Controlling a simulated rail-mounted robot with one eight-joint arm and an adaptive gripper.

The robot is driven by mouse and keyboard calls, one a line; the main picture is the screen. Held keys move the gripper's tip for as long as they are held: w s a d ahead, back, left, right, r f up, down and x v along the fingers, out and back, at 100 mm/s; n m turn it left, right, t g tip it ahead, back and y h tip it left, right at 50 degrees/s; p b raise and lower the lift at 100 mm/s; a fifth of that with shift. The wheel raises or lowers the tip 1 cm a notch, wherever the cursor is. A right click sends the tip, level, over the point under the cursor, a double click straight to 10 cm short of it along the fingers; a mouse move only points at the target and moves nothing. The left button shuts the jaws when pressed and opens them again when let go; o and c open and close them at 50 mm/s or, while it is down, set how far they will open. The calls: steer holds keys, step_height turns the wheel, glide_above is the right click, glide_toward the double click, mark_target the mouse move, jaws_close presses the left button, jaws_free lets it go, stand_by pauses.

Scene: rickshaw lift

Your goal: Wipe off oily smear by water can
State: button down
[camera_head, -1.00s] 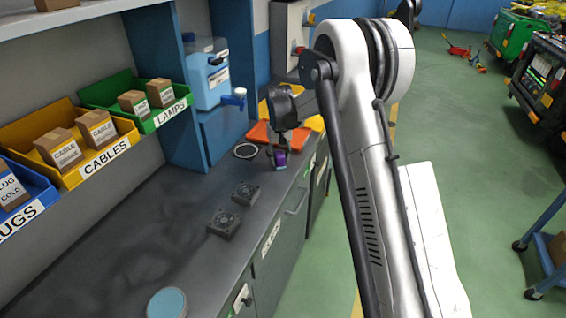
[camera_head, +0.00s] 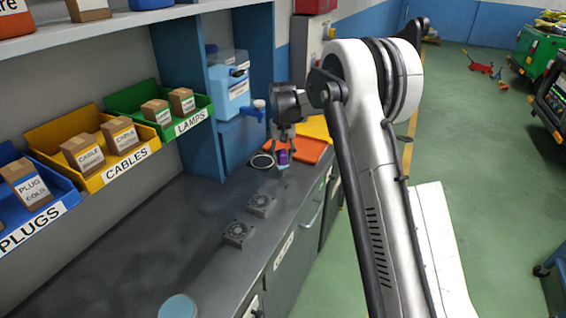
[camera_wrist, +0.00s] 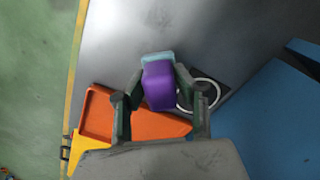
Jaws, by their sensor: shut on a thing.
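My gripper (camera_head: 284,143) is shut on a small block, purple with a light blue face, that looks like a sponge (camera_wrist: 158,84). It holds the sponge over the far end of the grey workbench; whether the sponge touches the top I cannot tell. The blue water can (camera_head: 229,88) with a white-and-blue tap stands on a blue shelf to the left of my gripper. Dark smudgy patches (camera_head: 150,235) show on the near part of the bench top, and I cannot tell for sure which is the oily smear.
An orange tray (camera_wrist: 150,124) and a white ring (camera_wrist: 212,88) lie beside my gripper. Yellow (camera_head: 105,165), green and blue bins line the back. A round blue-topped container (camera_head: 179,307) stands at the near edge.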

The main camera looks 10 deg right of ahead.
mark_target(283, 152)
steer(key=shift+r+p, duration=0.5)
steer(key=shift+r, duration=1.35)
